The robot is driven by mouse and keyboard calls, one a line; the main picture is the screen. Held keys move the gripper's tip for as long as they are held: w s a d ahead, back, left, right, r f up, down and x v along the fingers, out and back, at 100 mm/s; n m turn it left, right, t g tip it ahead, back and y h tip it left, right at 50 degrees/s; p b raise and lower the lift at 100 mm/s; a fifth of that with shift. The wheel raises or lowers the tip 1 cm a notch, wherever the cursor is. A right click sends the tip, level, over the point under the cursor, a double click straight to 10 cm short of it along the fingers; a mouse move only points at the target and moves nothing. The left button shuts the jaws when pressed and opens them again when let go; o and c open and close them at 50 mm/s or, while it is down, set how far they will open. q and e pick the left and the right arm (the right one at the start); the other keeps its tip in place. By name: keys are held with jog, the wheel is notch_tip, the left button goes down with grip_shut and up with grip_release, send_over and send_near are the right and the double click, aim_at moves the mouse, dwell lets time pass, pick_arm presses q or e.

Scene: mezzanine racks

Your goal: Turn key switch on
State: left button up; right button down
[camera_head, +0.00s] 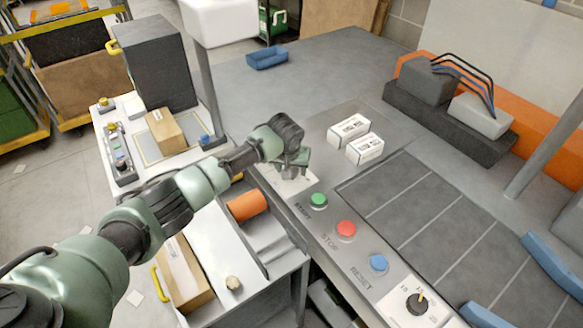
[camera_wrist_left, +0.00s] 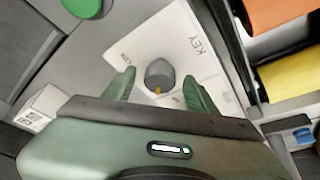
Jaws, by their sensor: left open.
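The key switch (camera_wrist_left: 160,74) is a round dark grey knob with a small yellow mark at its lower edge in the left wrist view. It sits on a white plate (camera_wrist_left: 178,40) printed KEY. My left gripper (camera_wrist_left: 158,80) is open, with one green finger on each side of the knob and none seen touching it. In the head view my left gripper (camera_head: 293,168) points down over the white plate (camera_head: 290,186) at the panel's left end, hiding the knob. My right gripper is not in view.
Green (camera_head: 318,200), red (camera_head: 346,229) and blue (camera_head: 377,262) buttons line the panel edge. A black rotary switch (camera_head: 417,303) with a yellow pointer is at the front. Two white boxes (camera_head: 348,130) (camera_head: 365,149) stand behind. An orange cylinder (camera_head: 247,204) lies in a bin at left.

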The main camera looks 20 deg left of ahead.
pick_arm(q)
jog(key=shift+c, duration=0.9)
jog(key=c, duration=1.1)
grip_shut()
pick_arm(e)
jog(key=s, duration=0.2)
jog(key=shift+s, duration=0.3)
